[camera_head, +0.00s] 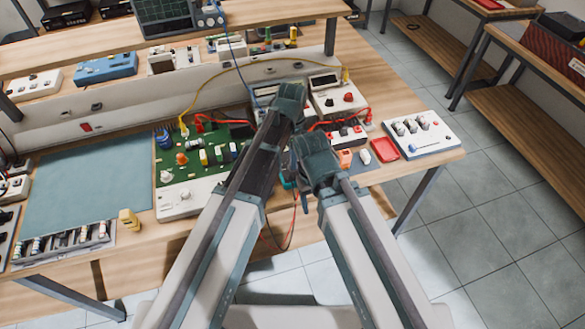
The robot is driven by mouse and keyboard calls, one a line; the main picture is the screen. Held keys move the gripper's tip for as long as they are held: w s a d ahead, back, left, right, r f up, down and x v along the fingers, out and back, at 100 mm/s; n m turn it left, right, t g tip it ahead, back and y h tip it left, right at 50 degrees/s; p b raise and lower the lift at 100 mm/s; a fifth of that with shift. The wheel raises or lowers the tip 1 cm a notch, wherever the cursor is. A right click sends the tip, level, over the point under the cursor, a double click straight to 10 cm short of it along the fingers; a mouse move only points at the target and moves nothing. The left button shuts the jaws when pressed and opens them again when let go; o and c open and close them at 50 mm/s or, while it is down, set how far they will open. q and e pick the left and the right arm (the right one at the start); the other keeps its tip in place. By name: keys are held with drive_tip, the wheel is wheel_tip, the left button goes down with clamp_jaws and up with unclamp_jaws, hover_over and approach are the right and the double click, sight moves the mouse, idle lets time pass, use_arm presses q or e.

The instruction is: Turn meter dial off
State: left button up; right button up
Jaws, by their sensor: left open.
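Two bench meters stand side by side at the back of the workbench. The left meter (262,90) is light with a dark display and is partly hidden by my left gripper. The right meter (333,104) has a dark display and a red dial (348,97). My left gripper (291,92) is open, in front of the left meter, between it and the right one. Any dial behind it is hidden, and contact cannot be told. My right gripper (313,150) is lower, near the bench front; its fingers do not show clearly.
A green circuit board (205,155) with red and yellow leads lies left of my arms. A red tray (384,150) and a white switch box (419,134) lie to the right. A shelf (110,50) overhangs the back. The blue-green mat (85,185) is clear.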

use_arm(q)
drive_tip(key=shift+f+b, duration=1.05)
drive_tip(key=shift+f, duration=0.55)
use_arm(e)
wheel_tip(320, 180, down, 3)
drive_tip(key=shift+f, duration=0.1)
use_arm(q)
drive_tip(key=shift+c, duration=0.3)
clamp_jaws()
